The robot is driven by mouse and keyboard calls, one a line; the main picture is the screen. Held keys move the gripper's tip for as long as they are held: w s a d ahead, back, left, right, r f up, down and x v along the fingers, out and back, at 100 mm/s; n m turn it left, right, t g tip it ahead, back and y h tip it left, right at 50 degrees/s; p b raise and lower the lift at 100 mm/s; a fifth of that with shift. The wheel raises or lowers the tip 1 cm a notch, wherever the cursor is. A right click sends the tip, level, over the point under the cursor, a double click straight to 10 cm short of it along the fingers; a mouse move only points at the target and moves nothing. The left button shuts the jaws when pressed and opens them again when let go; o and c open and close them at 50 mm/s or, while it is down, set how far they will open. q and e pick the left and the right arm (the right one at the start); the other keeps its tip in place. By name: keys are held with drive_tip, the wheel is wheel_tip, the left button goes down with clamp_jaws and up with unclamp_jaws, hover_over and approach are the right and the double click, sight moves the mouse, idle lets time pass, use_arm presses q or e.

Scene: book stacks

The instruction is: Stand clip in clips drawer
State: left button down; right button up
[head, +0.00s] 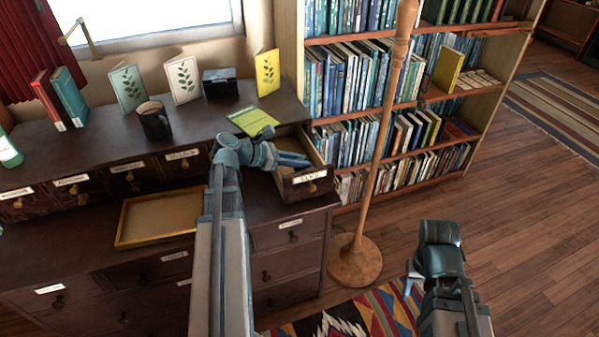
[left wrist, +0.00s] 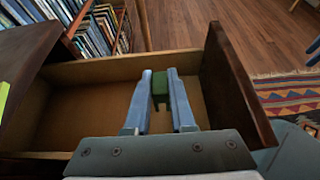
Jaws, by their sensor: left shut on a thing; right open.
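The drawer (head: 305,186) with a small label on its front is pulled open at the right end of the dark cabinet's upper row; I cannot read the label. It also shows in the left wrist view (left wrist: 232,85), with a bare floor inside. My left gripper (head: 304,160) reaches into or just over this drawer from the left. In the left wrist view its two blue fingers (left wrist: 160,75) are shut on a small green clip (left wrist: 159,84), close to the drawer's front panel. The clip's height above the drawer floor is unclear. My right gripper (head: 412,276) is open and empty, above the floor.
A yellow-green booklet (head: 251,120) lies on the cabinet top behind the drawer. A black mug (head: 154,122) and upright cards stand further left. A yellow-rimmed tray (head: 160,218) sits on the lower top. A lamp pole (head: 376,150) stands right of the drawer.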

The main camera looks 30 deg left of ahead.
sight(300, 169)
use_arm(q)
drive_tip(key=shift+f+b, duration=1.25)
drive_tip(key=shift+f, duration=0.35)
drive_tip(key=shift+f, duration=0.1)
drive_tip(key=shift+f, duration=0.15)
drive_tip(key=c, duration=0.8)
unclamp_jaws()
drive_tip(key=shift+o, duration=0.2)
drive_tip(key=shift+r, duration=0.2)
drive_tip(key=shift+s+a+r, duration=0.2)
drive_tip(key=shift+r, duration=0.05)
drive_tip(key=p+v, duration=0.5)
drive_tip(key=v, duration=0.6)
drive_tip(key=shift+s, duration=0.15)
